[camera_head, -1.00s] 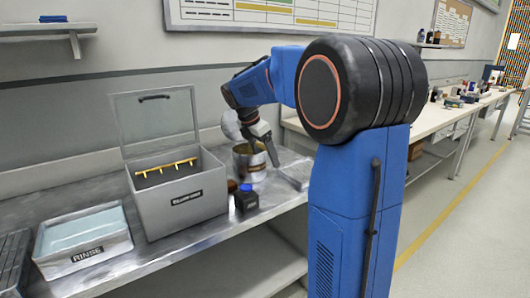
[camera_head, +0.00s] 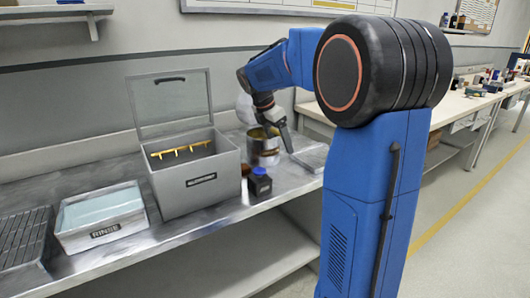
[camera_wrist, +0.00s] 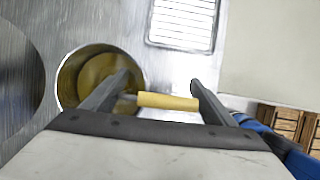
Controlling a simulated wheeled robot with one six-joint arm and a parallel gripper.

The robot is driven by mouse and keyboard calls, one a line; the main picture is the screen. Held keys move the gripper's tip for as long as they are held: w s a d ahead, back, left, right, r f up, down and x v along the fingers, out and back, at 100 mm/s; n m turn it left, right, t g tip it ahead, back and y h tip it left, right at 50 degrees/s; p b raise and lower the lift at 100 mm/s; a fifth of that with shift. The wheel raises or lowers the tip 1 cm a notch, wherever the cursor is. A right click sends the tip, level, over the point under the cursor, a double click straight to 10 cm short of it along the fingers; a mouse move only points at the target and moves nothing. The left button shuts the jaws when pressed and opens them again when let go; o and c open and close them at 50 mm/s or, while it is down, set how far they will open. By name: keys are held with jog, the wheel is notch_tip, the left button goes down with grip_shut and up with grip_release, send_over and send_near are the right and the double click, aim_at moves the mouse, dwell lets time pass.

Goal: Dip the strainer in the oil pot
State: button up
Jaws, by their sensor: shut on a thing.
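The oil pot (camera_head: 266,158) stands on the metal bench, a round metal vessel with yellowish contents. In the wrist view the oil pot (camera_wrist: 66,72) is seen from above, left of centre. My gripper (camera_head: 286,143) is over the pot's right side, pointing down. In the wrist view my gripper (camera_wrist: 158,80) has its fingers either side of a yellow strainer handle (camera_wrist: 168,101), and is shut on it. A thin metal shaft runs left from the handle towards the pot, partly behind a finger. The strainer's bowl cannot be made out clearly, nor its depth in the oil.
A grey open-lidded box (camera_head: 198,185) with a yellow hook rail stands left of the pot. A dark bottle (camera_head: 260,184) with a blue cap is in front. A rinse tub (camera_head: 100,218) and drain rack (camera_head: 24,240) lie farther left. A gridded tray (camera_wrist: 183,22) is nearby.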

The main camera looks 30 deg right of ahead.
jog(key=shift+r, duration=0.15)
notch_tip(320, 180, up, 13)
jog(key=shift+f, duration=0.2)
dwell(1.9)
jog(key=shift+r, duration=0.15)
dwell(1.2)
notch_tip(320, 180, up, 4)
jog(key=shift+f, duration=0.15)
dwell(0.4)
dwell(0.3)
